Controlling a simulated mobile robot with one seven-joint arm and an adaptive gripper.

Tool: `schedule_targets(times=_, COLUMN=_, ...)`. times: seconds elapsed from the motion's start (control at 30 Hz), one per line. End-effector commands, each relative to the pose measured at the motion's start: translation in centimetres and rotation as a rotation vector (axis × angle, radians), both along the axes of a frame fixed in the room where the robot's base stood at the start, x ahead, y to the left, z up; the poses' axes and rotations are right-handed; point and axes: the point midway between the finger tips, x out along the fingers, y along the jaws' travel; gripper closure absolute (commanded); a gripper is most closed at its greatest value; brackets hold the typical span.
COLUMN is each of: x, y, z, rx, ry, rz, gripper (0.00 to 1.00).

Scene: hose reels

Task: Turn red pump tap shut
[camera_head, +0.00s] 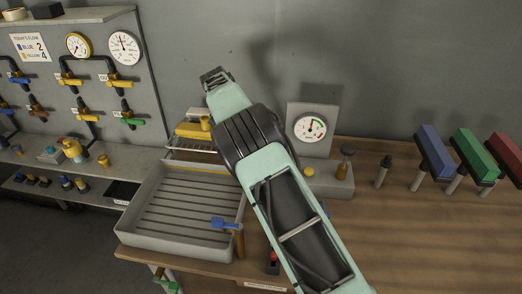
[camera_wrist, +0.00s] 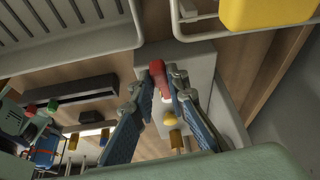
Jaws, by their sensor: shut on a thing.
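The red tap handle (camera_wrist: 158,74) shows in the wrist view, on a pale grey pump base (camera_wrist: 205,62). My gripper (camera_wrist: 163,82) has its two blue fingers closed in from either side of the red handle, with their tips at it. A yellow knob (camera_wrist: 169,118) is on the same base, seen between the fingers. In the head view my arm covers the red tap and my gripper. The pump's gauge (camera_head: 310,128) and the right part of its base (camera_head: 333,184) show just right of my arm.
A grey ribbed tray (camera_head: 130,238) lies left of my arm, with a blue-handled tap (camera_head: 224,223) at its front right. A yellow box (camera_head: 190,130) stands behind it. Blue, green and red blocks (camera_head: 435,150) stand on posts at right. Bare wooden bench (camera_head: 420,235) lies before them.

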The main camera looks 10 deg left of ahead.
Motion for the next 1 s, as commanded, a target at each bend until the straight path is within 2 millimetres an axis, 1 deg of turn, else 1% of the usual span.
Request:
schedule_targets(times=0.3, x=0.02, y=0.06, z=0.05, rx=0.003, ry=-0.002, rz=-0.096, gripper=1.0)
schedule_targets(times=0.77, x=0.03, y=0.05, z=0.0, rx=0.004, ry=-0.003, rz=-0.109, gripper=1.0)
schedule_targets(times=0.8, x=0.04, y=0.05, z=0.0, rx=0.004, ry=-0.003, rz=-0.109, gripper=0.84)
schedule_targets(times=0.93, x=0.04, y=0.03, z=0.01, rx=0.003, ry=-0.002, rz=-0.108, gripper=0.7)
schedule_targets(times=1.0, x=0.03, y=0.01, z=0.01, rx=0.003, ry=-0.002, rz=-0.108, gripper=0.68)
